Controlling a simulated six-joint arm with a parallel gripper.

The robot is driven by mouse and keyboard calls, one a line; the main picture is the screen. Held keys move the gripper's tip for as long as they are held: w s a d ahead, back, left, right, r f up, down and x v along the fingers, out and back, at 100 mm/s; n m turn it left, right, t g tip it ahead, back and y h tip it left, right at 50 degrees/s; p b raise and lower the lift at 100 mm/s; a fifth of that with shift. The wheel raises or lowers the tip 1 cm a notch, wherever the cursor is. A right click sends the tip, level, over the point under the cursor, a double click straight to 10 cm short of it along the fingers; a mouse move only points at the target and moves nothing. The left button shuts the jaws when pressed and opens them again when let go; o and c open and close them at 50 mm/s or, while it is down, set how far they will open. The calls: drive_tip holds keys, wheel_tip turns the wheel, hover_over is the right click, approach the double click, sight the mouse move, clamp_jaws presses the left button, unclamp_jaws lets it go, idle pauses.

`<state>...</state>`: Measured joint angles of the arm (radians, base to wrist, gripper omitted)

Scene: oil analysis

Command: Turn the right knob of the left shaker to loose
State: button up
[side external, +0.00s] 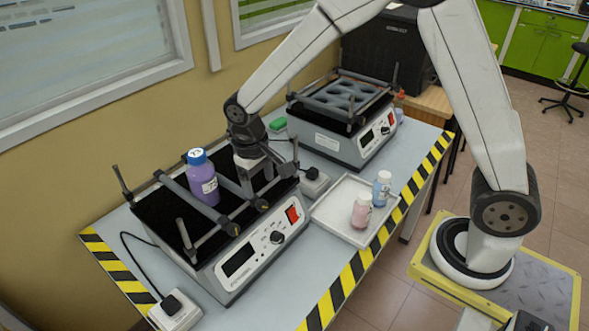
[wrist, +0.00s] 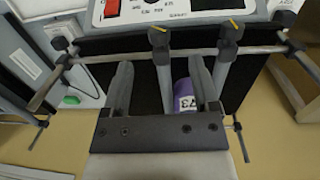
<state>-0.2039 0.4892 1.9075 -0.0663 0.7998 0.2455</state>
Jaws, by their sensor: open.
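The left shaker (side external: 215,272) is the nearer one in the side view, with its control panel facing front. A purple bottle (side external: 203,185) with a blue cap stands on its black platform between two clamp bars; part of it shows in the wrist view (wrist: 184,95). The right clamp knob (side external: 262,204) is dark, at the front end of its bar. It appears in the wrist view (wrist: 158,36) with a yellow mark, beyond the fingertips. The left knob (side external: 233,229) also shows there (wrist: 231,32). My gripper (side external: 263,188) is open and empty above the platform's right part, its fingers (wrist: 160,66) apart.
Another shaker (side external: 340,143) stands behind to the right. A white tray (side external: 335,224) holds a pink bottle (side external: 361,210) and a blue bottle (side external: 382,188) to the right. A power adapter (side external: 314,182) sits behind the tray. Corner posts rise around the platform.

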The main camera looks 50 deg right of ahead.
sight(262, 201)
drive_tip(key=shift+w+d+r+y, duration=0.2)
drive_tip(key=shift+d+r+y, duration=0.1)
drive_tip(key=shift+d, duration=0.05)
drive_tip(key=shift+f, duration=0.1)
drive_tip(key=shift+f, duration=3.85)
clamp_jaws()
